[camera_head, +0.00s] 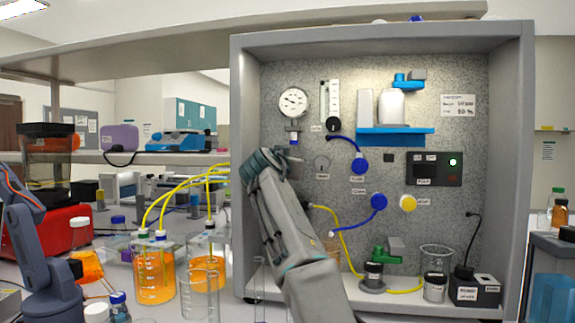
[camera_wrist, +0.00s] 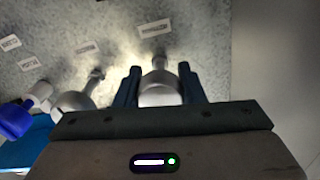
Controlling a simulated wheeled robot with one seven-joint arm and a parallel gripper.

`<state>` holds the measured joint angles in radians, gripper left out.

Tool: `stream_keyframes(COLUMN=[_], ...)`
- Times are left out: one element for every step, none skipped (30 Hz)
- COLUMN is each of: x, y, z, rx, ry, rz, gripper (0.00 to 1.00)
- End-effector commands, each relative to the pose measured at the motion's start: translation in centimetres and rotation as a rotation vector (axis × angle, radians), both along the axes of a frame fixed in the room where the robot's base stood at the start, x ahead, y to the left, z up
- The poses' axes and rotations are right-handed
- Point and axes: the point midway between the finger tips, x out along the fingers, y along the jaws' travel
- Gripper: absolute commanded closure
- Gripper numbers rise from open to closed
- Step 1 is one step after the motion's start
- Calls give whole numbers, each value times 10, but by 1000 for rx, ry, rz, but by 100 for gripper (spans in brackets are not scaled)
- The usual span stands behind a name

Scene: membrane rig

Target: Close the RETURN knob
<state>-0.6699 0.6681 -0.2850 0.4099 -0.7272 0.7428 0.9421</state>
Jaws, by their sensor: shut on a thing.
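My gripper (camera_wrist: 159,82) has one dark finger on each side of a pale rounded knob (camera_wrist: 158,99) and is shut on it. The knob's short grey stem runs to the speckled panel. A small label (camera_wrist: 155,28) sits just beyond the stem; its text is too blurred for me to confirm RETURN. In the head view my gripper (camera_head: 275,160) is at the panel's left side, below the round gauge (camera_head: 293,102). My arm hides the held knob there. How far the knob is turned cannot be told.
Blue knobs (camera_head: 359,166) and a yellow knob (camera_head: 408,203) stand out from the panel (camera_head: 440,130) to the right. A blue shelf (camera_head: 395,136) juts out above. Yellow tubes (camera_head: 185,184) run to beakers of orange liquid (camera_head: 154,278) at the left. Glassware stands low in front.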

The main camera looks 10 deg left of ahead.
Motion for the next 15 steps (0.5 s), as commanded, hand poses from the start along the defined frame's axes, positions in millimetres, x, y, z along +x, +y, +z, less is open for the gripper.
stream_keyframes(x=[0, 0, 0, 0, 0, 0, 0, 0, 0, 0, 0, 0, 0, 0, 0], y=[1, 1, 1, 1, 1, 1, 1, 1, 1, 1, 1, 1, 1, 1, 1], z=[-2, -2, -2, -2, -2, -2, -2, -2, -2, -2, -2, -2, -2, -1, -1], rx=[5, 7, 8, 9, 9, 9, 9, 9, 9, 9, 9, 8, 8, 8, 8], ry=[3, 3, 3, 3, 3, 3, 3, 3, 3, 3, 3, 3, 3, 3, 3], rz=[0, 0, 0, 0, 0, 0, 0, 0, 0, 0, 0, 0, 0, 0, 0], gripper=[87, 87, 87, 87, 87, 87, 87, 87, 87, 87, 87, 87, 59, 50, 42])
